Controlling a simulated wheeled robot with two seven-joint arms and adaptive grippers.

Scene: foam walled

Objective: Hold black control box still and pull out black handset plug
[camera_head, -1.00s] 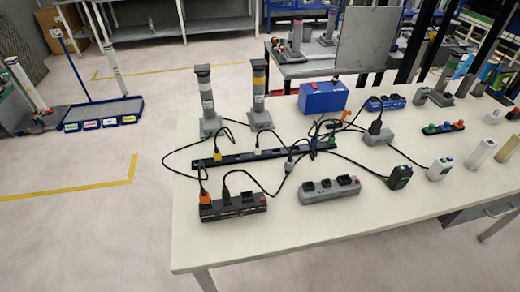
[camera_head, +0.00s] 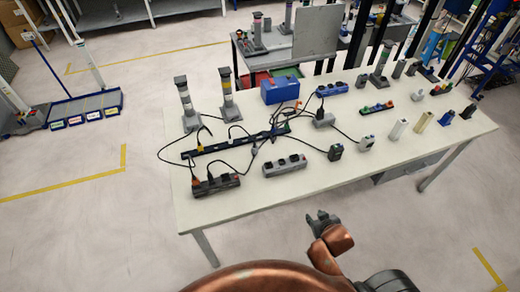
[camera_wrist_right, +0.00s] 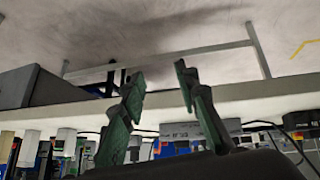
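Another black plug (camera_head: 209,177) sits in the black strip (camera_head: 216,186) at the left. My right gripper (camera_head: 322,218) is off the table's front edge, apart from everything. In the right wrist view, its fingers (camera_wrist_right: 158,78) are spread and empty. My left gripper is out of view.
The white table (camera_head: 240,218) holds a grey socket strip (camera_head: 285,166), a blue box (camera_head: 280,90), two grey posts and tangled black cables. White and beige blocks (camera_head: 398,130) stand at the right. The table's front strip is mostly clear.

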